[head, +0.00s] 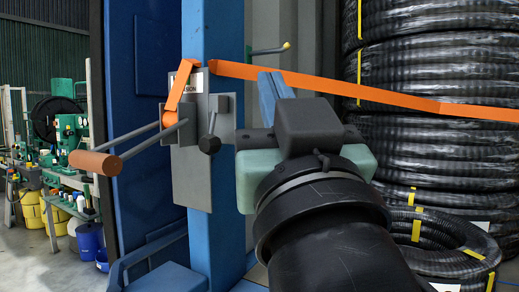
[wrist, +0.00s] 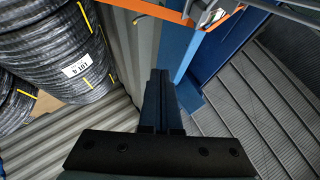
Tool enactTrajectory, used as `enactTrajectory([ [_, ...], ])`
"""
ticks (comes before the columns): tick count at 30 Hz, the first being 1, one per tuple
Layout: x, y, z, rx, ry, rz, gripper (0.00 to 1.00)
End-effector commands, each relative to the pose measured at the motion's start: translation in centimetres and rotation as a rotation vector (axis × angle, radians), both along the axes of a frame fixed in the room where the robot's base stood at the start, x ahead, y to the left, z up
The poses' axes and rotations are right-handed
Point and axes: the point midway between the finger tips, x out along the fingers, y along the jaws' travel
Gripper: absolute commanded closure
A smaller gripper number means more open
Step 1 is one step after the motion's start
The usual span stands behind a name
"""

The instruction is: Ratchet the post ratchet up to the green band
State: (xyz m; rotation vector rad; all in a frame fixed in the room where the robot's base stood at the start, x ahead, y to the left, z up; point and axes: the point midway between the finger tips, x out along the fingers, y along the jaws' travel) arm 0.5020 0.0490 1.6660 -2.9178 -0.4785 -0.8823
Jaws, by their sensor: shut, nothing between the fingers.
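The post ratchet is a grey plate (head: 190,150) on the blue post (head: 228,40) in the head view. Its lever ends in an orange-brown grip (head: 95,162) sticking out to the left. A short black-knobbed lever (head: 210,142) sits on the plate's right side. A partly covered label (head: 187,82) is near the plate's top; I cannot make out a green band. My gripper (head: 268,78) is right of the plate, its blue fingers shut and empty, apart from the lever grip. The wrist view shows the fingers (wrist: 160,75) together; part of the ratchet (wrist: 207,12) is at the top.
An orange strap (head: 330,84) runs right from the post across the stacked black hose coils (head: 430,150). A loose coil (head: 440,250) lies lower right. Shelves with green equipment (head: 70,135) stand far left.

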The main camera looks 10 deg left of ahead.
Motion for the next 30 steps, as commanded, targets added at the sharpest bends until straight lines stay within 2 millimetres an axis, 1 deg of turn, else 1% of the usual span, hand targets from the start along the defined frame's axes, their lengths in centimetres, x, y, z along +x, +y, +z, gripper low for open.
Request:
enactTrajectory([
  [1,0.8,1.3,1.1,-0.042,0.047,0.078,1.0],
  [4,1.5,4.4,1.8,-0.146,0.154,0.241,1.0],
  [7,0.7,7.0,2.3,-0.282,0.25,0.394,1.0],
  [9,-0.6,8.4,2.4,-0.385,0.31,0.491,1.0],
  [12,-2.8,9.5,2.4,-0.528,0.377,0.602,1.0],
  [15,-4.8,9.9,2.3,-0.639,0.422,0.679,1.0],
  [19,-6.3,10.0,2.1,-0.719,0.451,0.732,1.0],
  [22,-6.5,10.4,1.9,-0.739,0.458,0.746,1.0],
  [25,-6.1,11.4,1.7,-0.74,0.46,0.748,1.0],
  [29,-5.3,13.5,1.3,-0.738,0.459,0.75,1.0],
  [30,-4.9,14.3,1.1,-0.739,0.459,0.75,1.0],
])
